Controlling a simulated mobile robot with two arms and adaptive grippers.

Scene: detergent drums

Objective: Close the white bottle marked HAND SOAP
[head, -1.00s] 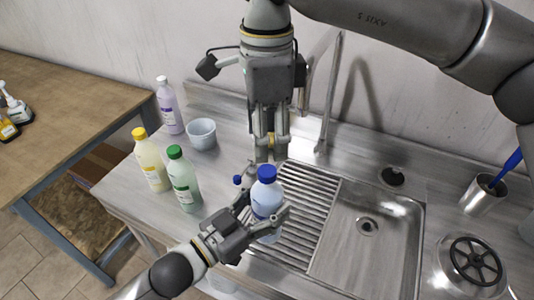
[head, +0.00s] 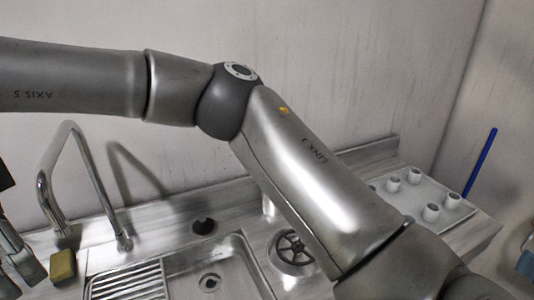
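The white HAND SOAP bottle is not in the head view now, and no bottle or cap shows. My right arm crosses the picture from the lower right to the upper left. Part of my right gripper (head: 22,262) shows at the left edge, pointing down and cut off by the frame. Whether its fingers are apart or hold something cannot be told. My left gripper is out of view.
A yellow sponge (head: 62,266) sits by the tap (head: 50,190). The sink (head: 235,262) has a ribbed drainboard (head: 130,284) to its left. A black handwheel (head: 292,250) is right of it. A tray (head: 455,215) with several white cups and a blue rod (head: 482,160) are farther right.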

